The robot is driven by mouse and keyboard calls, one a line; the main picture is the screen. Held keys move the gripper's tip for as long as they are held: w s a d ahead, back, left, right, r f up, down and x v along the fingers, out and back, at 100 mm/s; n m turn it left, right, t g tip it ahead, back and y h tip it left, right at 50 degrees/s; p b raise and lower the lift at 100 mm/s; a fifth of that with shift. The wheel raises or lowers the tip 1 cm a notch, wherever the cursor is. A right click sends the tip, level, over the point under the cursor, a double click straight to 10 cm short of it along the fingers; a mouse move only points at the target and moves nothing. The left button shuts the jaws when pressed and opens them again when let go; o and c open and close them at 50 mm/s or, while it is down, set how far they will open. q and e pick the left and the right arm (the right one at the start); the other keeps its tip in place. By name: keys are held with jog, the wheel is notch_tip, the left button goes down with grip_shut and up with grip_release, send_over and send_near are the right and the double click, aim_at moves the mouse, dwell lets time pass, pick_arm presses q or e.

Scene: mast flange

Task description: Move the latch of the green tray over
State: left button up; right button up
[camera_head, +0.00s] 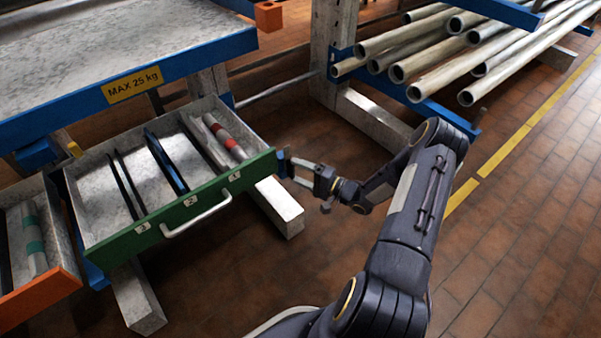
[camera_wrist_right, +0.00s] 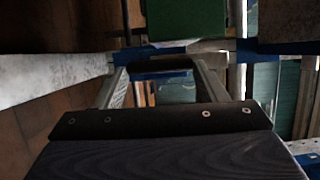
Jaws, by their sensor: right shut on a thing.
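A small blue latch piece (camera_head: 281,160) is at the right end of the green front. My right gripper (camera_head: 287,166) is beside that end, shut on the latch. In the right wrist view its two fingers (camera_wrist_right: 162,72) have a dark and blue piece between them; the exact contact is hard to see. My left gripper is not in view.
An orange-fronted tray (camera_head: 45,300) stands at left. The bench with a blue edge (camera_head: 180,65) overhangs the green tray. A rack holds several long pipes (camera_head: 440,50) at the back right. A pale beam (camera_head: 280,208) lies below the tray; brick floor is open at right.

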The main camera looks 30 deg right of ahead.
jog(key=o, duration=1.4)
jog(key=p+v, duration=0.2)
jog(key=v, duration=0.5)
jog(key=shift+s+d, duration=0.2)
jog(key=shift+s, duration=0.15)
